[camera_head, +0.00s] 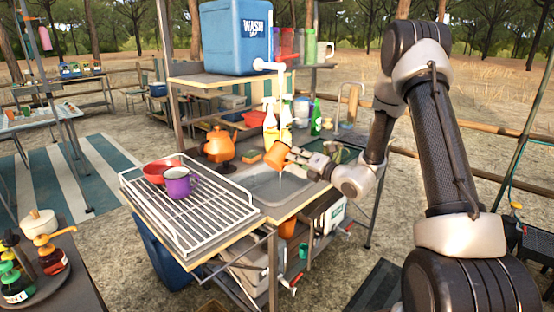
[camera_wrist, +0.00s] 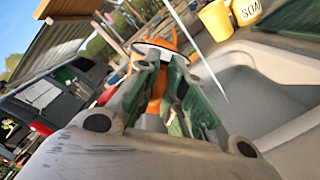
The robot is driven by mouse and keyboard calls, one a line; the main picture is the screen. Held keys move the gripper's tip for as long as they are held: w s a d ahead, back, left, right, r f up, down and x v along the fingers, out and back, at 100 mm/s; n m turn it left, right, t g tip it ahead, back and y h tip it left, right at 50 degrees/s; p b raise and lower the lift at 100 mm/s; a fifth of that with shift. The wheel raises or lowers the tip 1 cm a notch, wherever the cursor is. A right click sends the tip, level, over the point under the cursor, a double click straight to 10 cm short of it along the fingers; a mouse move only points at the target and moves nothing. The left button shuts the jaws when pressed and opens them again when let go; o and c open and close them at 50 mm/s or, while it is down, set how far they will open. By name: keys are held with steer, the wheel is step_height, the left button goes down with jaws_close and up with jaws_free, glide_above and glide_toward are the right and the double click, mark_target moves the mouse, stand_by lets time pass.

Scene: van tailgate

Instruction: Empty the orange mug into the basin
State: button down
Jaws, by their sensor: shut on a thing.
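The orange mug (camera_head: 277,154) is in the air over the grey basin (camera_head: 262,188) in the head view, and looks tilted. My gripper (camera_head: 293,160) is shut on it from the right. In the wrist view my gripper (camera_wrist: 160,92) has orange between its dark green fingers, which hide most of the mug. The basin also shows at right in the wrist view (camera_wrist: 262,82). A thin pale stream drops into the basin close to the mug. I cannot tell whether it comes from the mug or the tap (camera_head: 268,66). The mug's inside is not clearly visible.
A white wire rack (camera_head: 215,218) left of the basin holds a purple mug (camera_head: 178,184) and a red bowl (camera_head: 157,172). An orange kettle (camera_head: 219,146) and several bottles stand behind. A blue water container (camera_head: 236,40) sits on the shelf above.

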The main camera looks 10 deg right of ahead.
steer(key=n, duration=0.3)
steer(key=r+n, duration=0.1)
steer(key=n, duration=0.2)
steer(key=shift+r, duration=0.2)
steer(key=n, duration=0.2)
steer(key=r+n+y, duration=0.1)
steer(key=n, duration=0.2)
steer(key=shift+n, duration=0.3)
